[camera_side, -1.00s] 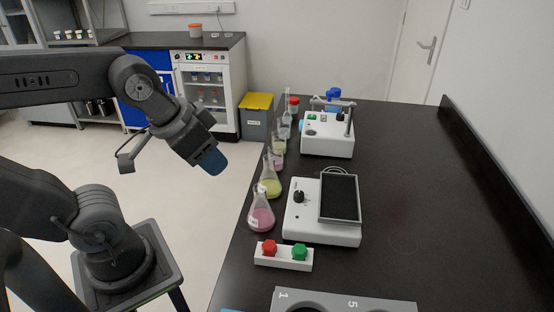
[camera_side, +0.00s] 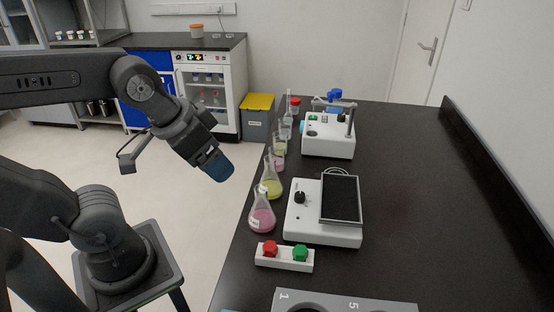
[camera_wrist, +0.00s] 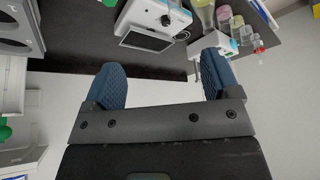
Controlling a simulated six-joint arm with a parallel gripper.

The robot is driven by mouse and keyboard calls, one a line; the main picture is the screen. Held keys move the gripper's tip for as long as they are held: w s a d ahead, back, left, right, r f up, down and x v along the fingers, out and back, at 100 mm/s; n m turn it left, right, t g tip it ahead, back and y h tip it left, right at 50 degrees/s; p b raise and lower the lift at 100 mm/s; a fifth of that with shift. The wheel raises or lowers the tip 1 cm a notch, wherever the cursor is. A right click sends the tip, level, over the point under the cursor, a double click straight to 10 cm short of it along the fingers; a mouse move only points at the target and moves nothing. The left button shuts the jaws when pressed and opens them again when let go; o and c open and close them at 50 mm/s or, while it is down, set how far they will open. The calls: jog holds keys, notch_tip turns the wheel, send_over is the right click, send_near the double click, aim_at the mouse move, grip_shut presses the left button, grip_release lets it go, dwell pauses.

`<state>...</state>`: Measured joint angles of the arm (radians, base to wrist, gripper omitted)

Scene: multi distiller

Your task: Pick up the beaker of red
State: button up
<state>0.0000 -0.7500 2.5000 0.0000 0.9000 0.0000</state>
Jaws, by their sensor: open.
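A small beaker of pinkish-red liquid (camera_side: 279,163) stands in the row of glassware along the table's left edge, behind the yellow flask (camera_side: 271,183). A conical flask of pink liquid (camera_side: 262,217) stands at the front of the row. Which one is the beaker of red, I cannot tell for certain. A pink vessel (camera_wrist: 224,14) also shows at the top right of the wrist view. My gripper (camera_side: 217,166) is left of the table edge, above the floor, apart from all glassware. In the wrist view its blue fingers (camera_wrist: 163,86) are open with nothing between them.
A white stirrer device (camera_side: 322,230) stands right of the flasks, and another instrument (camera_side: 328,137) farther back. A white block with red and green knobs (camera_side: 284,257) lies in front, then a grey rack (camera_side: 340,302). The table's right side is clear.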

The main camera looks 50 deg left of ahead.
jog(key=n+y, duration=0.3)
jog(key=n, duration=0.4)
send_over(276, 150)
jog(key=s+d, duration=0.3)
jog(key=s, duration=0.2)
notch_tip(276, 150, down, 11)
jog(key=shift+g, duration=0.3)
jog(key=x, duration=0.7)
jog(key=shift+w+a+f, duration=0.15)
jog(key=shift+w+a, duration=0.1)
jog(key=shift+a, duration=0.1)
jog(key=shift+x, duration=3)
jog(key=shift+w+d, duration=0.15)
jog(key=c, duration=1)
